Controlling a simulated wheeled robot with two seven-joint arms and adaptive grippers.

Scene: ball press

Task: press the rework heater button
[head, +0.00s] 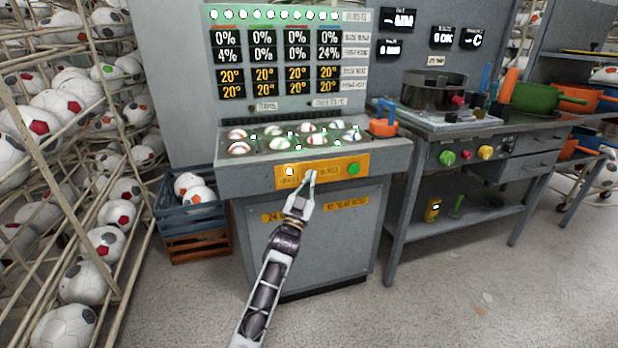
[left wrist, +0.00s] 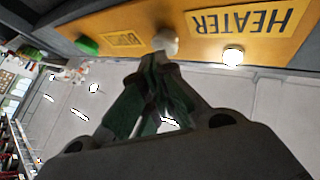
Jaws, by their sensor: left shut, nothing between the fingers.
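The orange button panel (head: 333,174) is on the front of the grey press console. The HEATER label (left wrist: 240,20) shows upside down in the left wrist view, with a glowing white button (left wrist: 233,56) beside it. That lit button also shows at the panel's left in the head view (head: 290,171). A pale unlit button (left wrist: 165,42) sits between it and a green button (left wrist: 87,45); the green one is at the panel's right in the head view (head: 353,169). My left gripper (head: 312,177) is shut and empty, its tips right at the pale button. Contact cannot be told. My right gripper is out of view.
Several balls lie in the console's top tray (head: 300,140), below a readout board (head: 277,62). A workbench (head: 470,135) with pots stands to the right. A blue crate (head: 190,215) and ball racks (head: 120,250) are to the left. The floor in front is clear.

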